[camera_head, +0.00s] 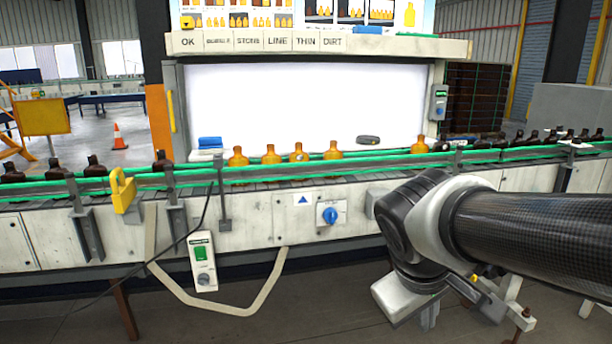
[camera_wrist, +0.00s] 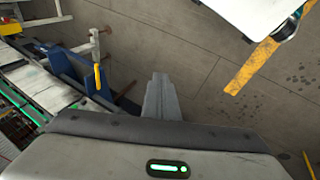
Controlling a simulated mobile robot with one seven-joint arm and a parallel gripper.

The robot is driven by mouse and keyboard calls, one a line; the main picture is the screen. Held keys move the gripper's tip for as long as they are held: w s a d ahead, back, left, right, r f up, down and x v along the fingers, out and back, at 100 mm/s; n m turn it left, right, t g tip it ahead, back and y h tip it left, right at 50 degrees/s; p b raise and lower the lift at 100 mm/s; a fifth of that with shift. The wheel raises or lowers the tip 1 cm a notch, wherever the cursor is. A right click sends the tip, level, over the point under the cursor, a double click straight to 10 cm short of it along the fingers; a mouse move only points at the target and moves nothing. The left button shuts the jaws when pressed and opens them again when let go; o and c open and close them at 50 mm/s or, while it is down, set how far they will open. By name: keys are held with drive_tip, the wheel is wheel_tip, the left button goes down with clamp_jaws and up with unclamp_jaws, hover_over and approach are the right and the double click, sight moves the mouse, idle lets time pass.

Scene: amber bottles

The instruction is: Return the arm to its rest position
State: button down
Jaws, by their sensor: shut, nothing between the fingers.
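My arm (camera_head: 530,230) reaches in from the right of the head view. It is bent downward at its wrist, in front of the conveyor. My gripper (camera_wrist: 160,82) shows in the wrist view as two grey fingers together, shut and empty. They point over bare concrete floor, apart from any object. Several amber bottles (camera_head: 333,150) stand upright on the conveyor (camera_head: 255,184) before the lit white panel (camera_head: 300,108), beyond my arm.
Green guide rails (camera_head: 120,177) run along the conveyor. Dark bottles (camera_head: 95,167) stand at the left, others at the right. The wrist view shows a yellow floor line (camera_wrist: 252,66) and open floor.

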drive_tip(key=s+a+r+m+t+y, duration=0.25)
drive_tip(key=s+a+m, duration=0.2)
drive_tip(key=s, duration=0.25)
wheel_tip(320, 180, up, 21)
drive_tip(key=g+p, duration=0.1)
drive_tip(key=p, duration=2.1)
drive_tip(key=shift+d+r+y, duration=0.15)
drive_tip(key=shift+r+y, duration=0.05)
drive_tip(key=shift+y, duration=0.25)
